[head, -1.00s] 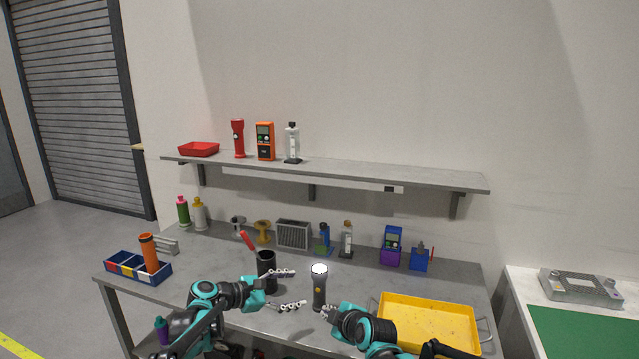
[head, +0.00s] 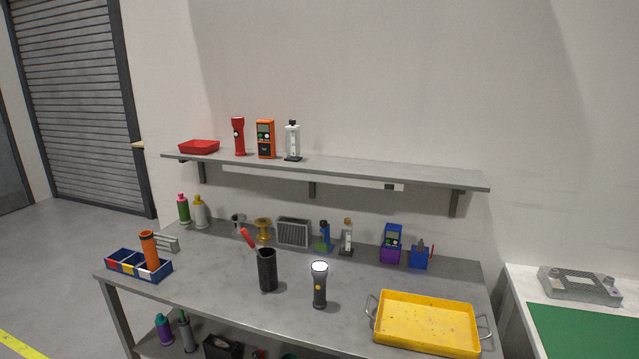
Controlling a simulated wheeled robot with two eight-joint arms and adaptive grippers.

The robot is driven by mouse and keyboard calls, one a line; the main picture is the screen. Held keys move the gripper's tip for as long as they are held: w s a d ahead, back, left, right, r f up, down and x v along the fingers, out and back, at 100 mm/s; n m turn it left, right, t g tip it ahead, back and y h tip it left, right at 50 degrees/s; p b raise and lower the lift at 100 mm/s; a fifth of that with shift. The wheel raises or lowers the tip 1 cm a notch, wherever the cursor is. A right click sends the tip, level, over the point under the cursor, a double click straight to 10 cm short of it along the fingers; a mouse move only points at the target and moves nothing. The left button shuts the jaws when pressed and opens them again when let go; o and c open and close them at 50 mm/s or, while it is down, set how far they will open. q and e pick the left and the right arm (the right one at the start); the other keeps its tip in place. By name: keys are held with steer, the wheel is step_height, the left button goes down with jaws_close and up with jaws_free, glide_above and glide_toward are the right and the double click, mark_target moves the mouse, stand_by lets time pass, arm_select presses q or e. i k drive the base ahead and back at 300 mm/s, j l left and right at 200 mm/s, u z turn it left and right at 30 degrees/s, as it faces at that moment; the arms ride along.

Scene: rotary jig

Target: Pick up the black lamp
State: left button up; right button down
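The black lamp (head: 319,288) is a dark flashlight with a wide, lit white head on top and a small yellowish button. It stands upright on the grey workbench (head: 222,290), near the front edge and right of the black cup. Nothing touches it. Neither of my grippers shows in the head view now.
A yellow tray (head: 428,322) lies to the right. A divided blue bin (head: 125,264) is at the left end. Several items line the back, below a wall shelf (head: 330,172).

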mark_target(318, 269)
steer(key=i+j+z, duration=0.2)
steer(key=i, duration=0.3)
steer(key=i+j+z, duration=0.2)
steer(key=i+j, duration=0.2)
steer(key=i, duration=0.1)
